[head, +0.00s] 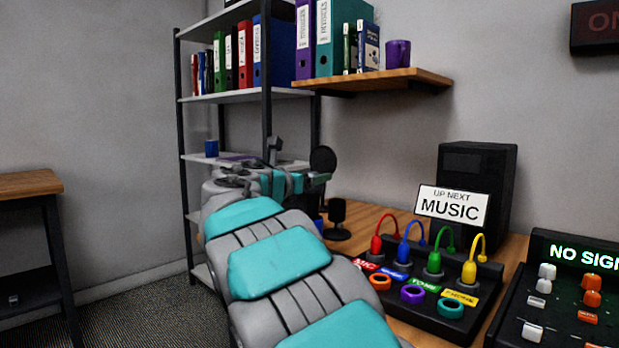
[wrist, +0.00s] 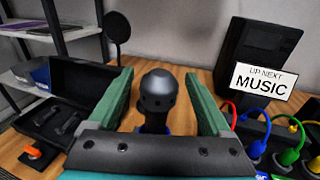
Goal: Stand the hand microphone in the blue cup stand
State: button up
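In the wrist view a dark, ball-headed microphone (wrist: 158,90) stands upright between the two green fingers of my gripper (wrist: 159,78). The fingers are spread, with a gap on each side of the microphone head. Blue patches (wrist: 168,131) show low around its lower part, seemingly the blue cup stand. My gripper's body hides most of it, so I cannot tell how the microphone is seated. In the head view my gripper (head: 300,182) is over the desk, and a bit of blue (head: 318,224) shows below it beside a dark microphone on a round base (head: 337,212).
A round pop filter (wrist: 117,27) stands behind. An open black case (wrist: 85,82) lies left of my gripper. A cable board (head: 415,290) with coloured plugs, a MUSIC sign (head: 452,206) and a black speaker (head: 492,170) stand right. A shelf (head: 420,76) overhangs the desk.

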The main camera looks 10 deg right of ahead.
jog(key=shift+o, duration=0.5)
jog(key=v, duration=0.7)
jog(key=shift+s+a, duration=0.25)
jog(key=shift+s, duration=0.1)
